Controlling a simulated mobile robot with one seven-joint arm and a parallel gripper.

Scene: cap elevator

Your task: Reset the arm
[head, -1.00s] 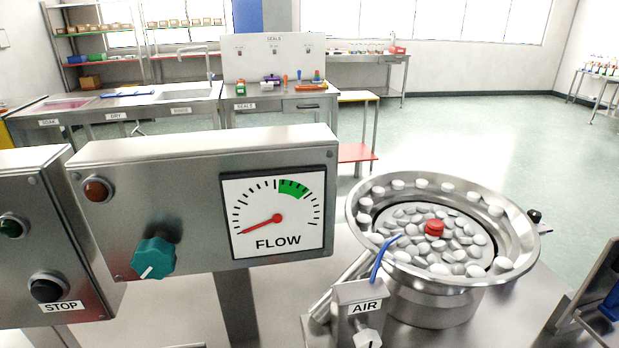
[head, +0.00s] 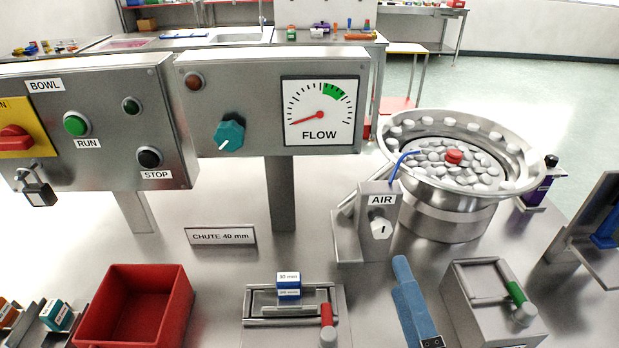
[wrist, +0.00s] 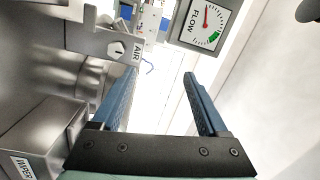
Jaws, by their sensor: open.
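My gripper (wrist: 158,78) is open in the wrist view, with two blue fingers apart and nothing between them. In the head view, what looks like my gripper (head: 408,285) rises from the bottom edge, seen side-on, between a slotted fixture and a grey box. The AIR valve block (head: 379,228) stands beyond it. It also shows at the upper left of the wrist view (wrist: 115,48). The rest of my arm is out of the head view.
A steel bowl of white caps (head: 440,205), one red, stands at right. The FLOW panel (head: 255,75) and BOWL panel (head: 105,115) stand behind. A red bin (head: 130,310), a slotted fixture (head: 260,330) and a green-handled box (head: 470,295) line the front.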

